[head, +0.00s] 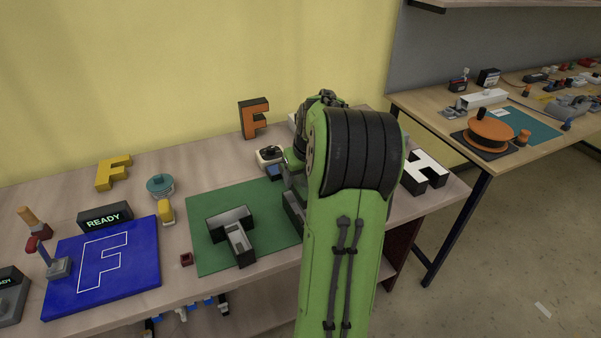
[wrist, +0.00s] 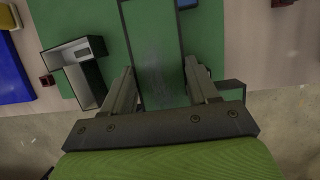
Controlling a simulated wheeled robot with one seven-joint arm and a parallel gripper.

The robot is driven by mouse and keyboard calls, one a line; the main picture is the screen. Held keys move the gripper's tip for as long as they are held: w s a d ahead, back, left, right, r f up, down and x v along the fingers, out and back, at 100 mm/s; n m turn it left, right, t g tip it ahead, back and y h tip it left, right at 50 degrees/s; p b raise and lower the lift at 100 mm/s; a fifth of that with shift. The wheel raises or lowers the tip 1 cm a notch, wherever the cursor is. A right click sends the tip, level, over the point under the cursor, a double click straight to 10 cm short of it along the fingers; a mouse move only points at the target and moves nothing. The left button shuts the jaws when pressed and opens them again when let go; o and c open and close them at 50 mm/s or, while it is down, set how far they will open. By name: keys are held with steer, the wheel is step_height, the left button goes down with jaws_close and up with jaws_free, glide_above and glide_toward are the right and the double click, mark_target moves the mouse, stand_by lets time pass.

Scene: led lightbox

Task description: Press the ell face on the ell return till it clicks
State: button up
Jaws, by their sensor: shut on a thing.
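The ell return (head: 240,240) is an open, dark-walled L-shaped shell with a pale inside, lying on the green mat (head: 205,262). It also shows at the upper left of the wrist view (wrist: 84,88). My gripper (wrist: 160,68) is shut on the ell face (wrist: 153,35), a green L-shaped piece with a dark rim. The fingers sit on both sides of its long leg, and its short leg shows beyond the right finger. The face is to the right of the return and apart from it. In the head view my green arm hides the gripper and most of the face.
A blue board (head: 135,265) with an F outline and a READY box (head: 105,217) lie left. A white H (head: 424,172) sits right of my arm. A small dark-red block (head: 186,259) lies beside the mat.

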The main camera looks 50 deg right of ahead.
steer(key=shift+f+b, duration=1.85)
steer(key=shift+f, duration=1.55)
steer(key=shift+f+b, duration=0.95)
steer(key=shift+f, duration=0.8)
steer(key=o, duration=1.2)
steer(key=p+v, duration=0.6)
steer(key=v, duration=0.2)
steer(key=shift+r, duration=0.1)
